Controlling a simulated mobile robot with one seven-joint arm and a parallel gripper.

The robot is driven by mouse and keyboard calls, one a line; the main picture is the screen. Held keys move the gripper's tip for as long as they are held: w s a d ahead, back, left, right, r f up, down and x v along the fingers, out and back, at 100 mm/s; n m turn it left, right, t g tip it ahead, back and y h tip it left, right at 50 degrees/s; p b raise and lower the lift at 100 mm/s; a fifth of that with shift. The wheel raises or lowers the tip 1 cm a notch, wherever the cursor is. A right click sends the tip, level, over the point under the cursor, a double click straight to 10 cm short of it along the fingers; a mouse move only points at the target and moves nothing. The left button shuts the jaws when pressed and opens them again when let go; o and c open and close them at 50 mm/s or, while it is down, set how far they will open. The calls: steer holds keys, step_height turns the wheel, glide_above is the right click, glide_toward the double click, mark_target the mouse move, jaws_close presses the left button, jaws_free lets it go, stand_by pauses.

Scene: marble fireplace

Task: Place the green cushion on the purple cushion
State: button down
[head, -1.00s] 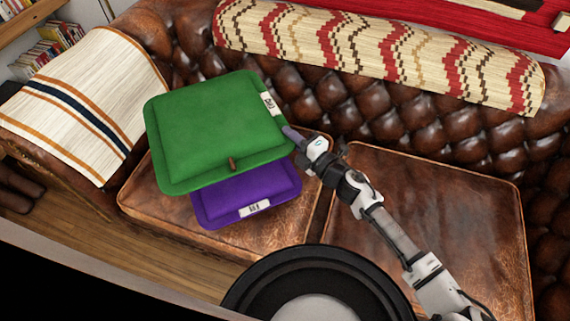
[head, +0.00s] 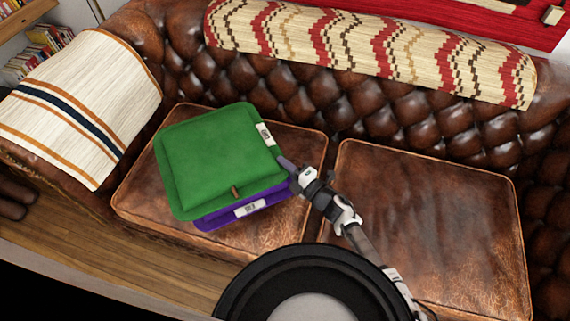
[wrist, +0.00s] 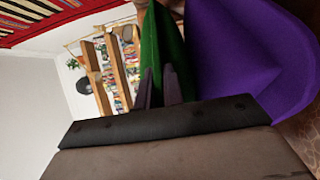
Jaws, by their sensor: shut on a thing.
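The green cushion (head: 215,160) is over the purple cushion (head: 245,209) on the left seat of the brown leather sofa. It covers most of the purple one, whose front edge with a white label shows below it. My gripper (head: 288,166) is shut on the right edge of the green cushion. In the wrist view the fingers (wrist: 158,85) pinch the green cushion (wrist: 168,45), and the purple cushion (wrist: 245,55) is close beside it. I cannot tell whether the two cushions touch.
The right sofa seat (head: 430,225) is bare. A striped cloth (head: 85,110) covers the left armrest, and a patterned blanket (head: 370,50) lies along the backrest. A bookshelf (wrist: 105,75) shows in the wrist view. Wooden floor (head: 110,255) lies in front.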

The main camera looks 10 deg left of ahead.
steer(key=shift+f, duration=0.1)
steer(key=c, duration=1.5)
jaws_free()
steer(key=shift+d, duration=0.2)
steer(key=b+v, duration=0.2)
steer(key=v, duration=0.9)
steer(key=shift+s+d, duration=0.25)
steer(key=shift+s, duration=0.05)
